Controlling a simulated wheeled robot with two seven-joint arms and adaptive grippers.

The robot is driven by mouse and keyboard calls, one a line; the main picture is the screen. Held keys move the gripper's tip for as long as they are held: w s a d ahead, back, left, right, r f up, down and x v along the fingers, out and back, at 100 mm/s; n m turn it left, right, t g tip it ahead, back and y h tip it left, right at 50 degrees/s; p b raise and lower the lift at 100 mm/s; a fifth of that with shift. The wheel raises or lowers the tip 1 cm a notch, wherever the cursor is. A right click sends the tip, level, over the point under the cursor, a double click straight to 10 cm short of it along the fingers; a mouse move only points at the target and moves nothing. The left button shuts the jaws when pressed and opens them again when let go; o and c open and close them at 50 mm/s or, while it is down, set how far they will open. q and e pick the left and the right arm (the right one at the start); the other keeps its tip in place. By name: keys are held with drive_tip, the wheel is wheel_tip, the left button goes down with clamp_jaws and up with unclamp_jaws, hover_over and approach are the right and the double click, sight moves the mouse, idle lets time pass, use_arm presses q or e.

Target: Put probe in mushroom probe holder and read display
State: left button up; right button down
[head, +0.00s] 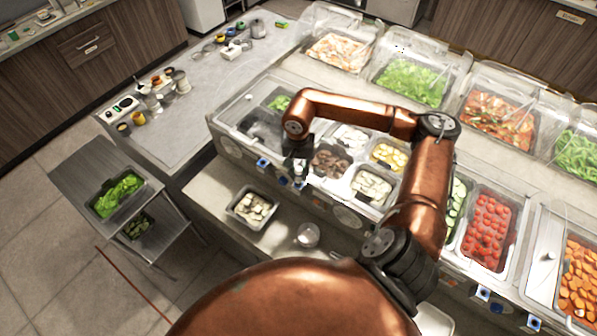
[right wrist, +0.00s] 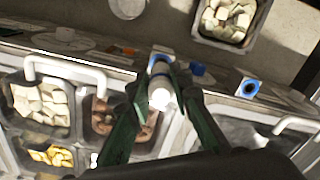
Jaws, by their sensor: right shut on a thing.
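My right gripper (head: 298,172) is over the front edge of the sauce-well counter, beside the well of brown mushrooms (head: 330,162). In the right wrist view, the gripper (right wrist: 160,108) is shut on a small white probe (right wrist: 161,97) with a blue band. Just beyond the probe, a white and blue holder (right wrist: 158,62) sits on the counter's front rail, close to the mushroom well (right wrist: 112,112). I cannot tell whether the probe touches this holder. Another blue holder (right wrist: 250,87) sits farther along the rail. No display reading is legible. My left gripper is not in view.
A pan of white cubes (head: 253,207) and a clear round container (head: 307,235) stand on the lower shelf in front. A side cart holds a greens pan (head: 117,195). The left worktop (head: 190,125) has free room.

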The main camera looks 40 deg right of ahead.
drive_tip(key=shift+f+b, duration=0.85)
drive_tip(key=shift+f, duration=0.15)
drive_tip(key=shift+r, duration=0.1)
idle(2.7)
drive_tip(key=shift+r+p, duration=1.45)
drive_tip(key=shift+r, duration=2.25)
